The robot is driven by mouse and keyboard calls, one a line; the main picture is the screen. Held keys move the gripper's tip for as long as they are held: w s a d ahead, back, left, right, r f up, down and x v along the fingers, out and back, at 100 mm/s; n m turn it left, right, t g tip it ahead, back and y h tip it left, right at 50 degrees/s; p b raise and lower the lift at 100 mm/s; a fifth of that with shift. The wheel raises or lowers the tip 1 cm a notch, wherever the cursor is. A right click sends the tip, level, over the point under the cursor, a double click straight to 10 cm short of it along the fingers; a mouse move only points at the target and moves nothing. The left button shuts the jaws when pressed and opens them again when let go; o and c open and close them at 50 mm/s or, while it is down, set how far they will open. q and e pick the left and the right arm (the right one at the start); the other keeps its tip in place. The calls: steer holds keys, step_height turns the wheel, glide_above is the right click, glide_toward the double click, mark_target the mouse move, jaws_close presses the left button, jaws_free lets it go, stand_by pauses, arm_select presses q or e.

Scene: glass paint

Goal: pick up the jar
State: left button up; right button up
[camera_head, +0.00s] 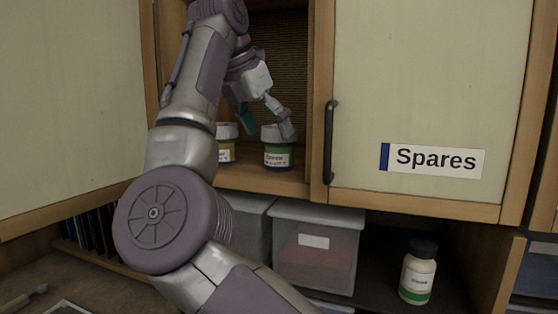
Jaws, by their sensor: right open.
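A jar (278,156) with a pale lid, a white label and a green band stands on the shelf inside the open cabinet. My right gripper (270,120) reaches into the cabinet from above. It is open, with one grey finger at the lid of the green-banded jar; I cannot tell whether it touches. A teal piece shows to the left of that finger. My left gripper is out of view.
A closed door with a handle, labelled "Spares" (436,159), is right of the opening. An open door panel (70,110) is at left. Below are clear bins (316,262) and a white bottle (417,275) with a dark cap. My arm covers the middle.

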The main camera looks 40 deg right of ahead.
mark_target(278, 151)
steer(key=shift+p+x, duration=0.35)
steer(key=shift+x, duration=0.6)
steer(key=shift+s+d+f+p, duration=0.15)
steer(key=shift+d+f+p, duration=0.15)
steer(key=shift+p, duration=0.05)
steer(key=p+x, duration=0.1)
steer(key=x, duration=0.2)
steer(key=shift+a, duration=0.1)
steer(key=shift+f, duration=0.2)
steer(key=shift+c, duration=1.3)
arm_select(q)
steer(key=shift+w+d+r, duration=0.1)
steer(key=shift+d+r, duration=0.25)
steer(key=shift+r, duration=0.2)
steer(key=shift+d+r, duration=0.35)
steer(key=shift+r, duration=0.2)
arm_select(e)
steer(key=c, duration=0.9)
